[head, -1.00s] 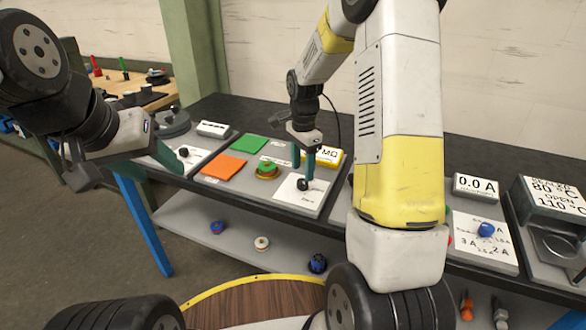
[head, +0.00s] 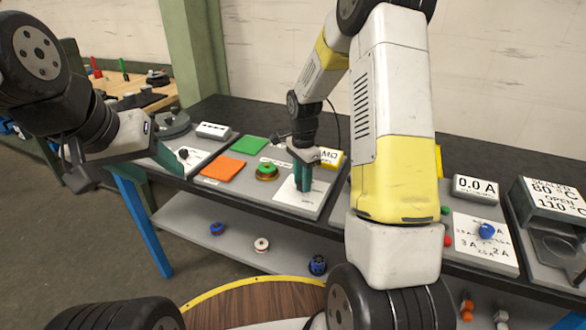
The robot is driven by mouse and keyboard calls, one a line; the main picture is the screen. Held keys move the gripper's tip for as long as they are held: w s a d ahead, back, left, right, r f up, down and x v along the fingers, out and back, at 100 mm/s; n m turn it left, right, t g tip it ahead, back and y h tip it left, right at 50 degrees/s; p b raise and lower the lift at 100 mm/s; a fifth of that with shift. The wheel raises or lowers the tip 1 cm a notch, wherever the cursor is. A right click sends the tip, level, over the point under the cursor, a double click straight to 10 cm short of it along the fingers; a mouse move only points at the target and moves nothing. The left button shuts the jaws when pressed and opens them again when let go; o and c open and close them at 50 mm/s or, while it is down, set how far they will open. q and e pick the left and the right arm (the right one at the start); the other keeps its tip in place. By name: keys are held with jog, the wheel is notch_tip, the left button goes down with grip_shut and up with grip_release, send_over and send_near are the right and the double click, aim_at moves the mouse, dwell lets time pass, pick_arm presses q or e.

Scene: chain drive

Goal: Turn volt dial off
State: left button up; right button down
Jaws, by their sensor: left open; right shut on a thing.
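My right gripper (head: 303,186) points straight down over a white dial panel (head: 314,200) in the middle of the bench. Its teal fingers are shut on the black dial there, which they hide. The panel's print is too small to read, so I cannot tell if this is the volt dial. Another black dial (head: 183,154) stands on a white panel further left. My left gripper (head: 118,168) is open and empty in front of the bench's left end, apart from that dial.
A yellow MΩ display (head: 331,157) stands behind the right gripper. An orange pad (head: 223,168), a green pad (head: 250,145) and a round green-topped button (head: 266,172) lie to its left. A blue knob (head: 487,231) sits below a 0.0 A display (head: 476,188) at right.

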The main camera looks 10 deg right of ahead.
jog(key=shift+n, duration=0.4)
jog(key=n, duration=0.6)
jog(key=shift+n, duration=0.3)
jog(key=n, duration=0.8)
jog(key=shift+d, duration=0.1)
jog(key=n, duration=0.6)
jog(key=shift+n, duration=0.3)
jog(key=n, duration=0.6)
jog(key=shift+w, duration=0.1)
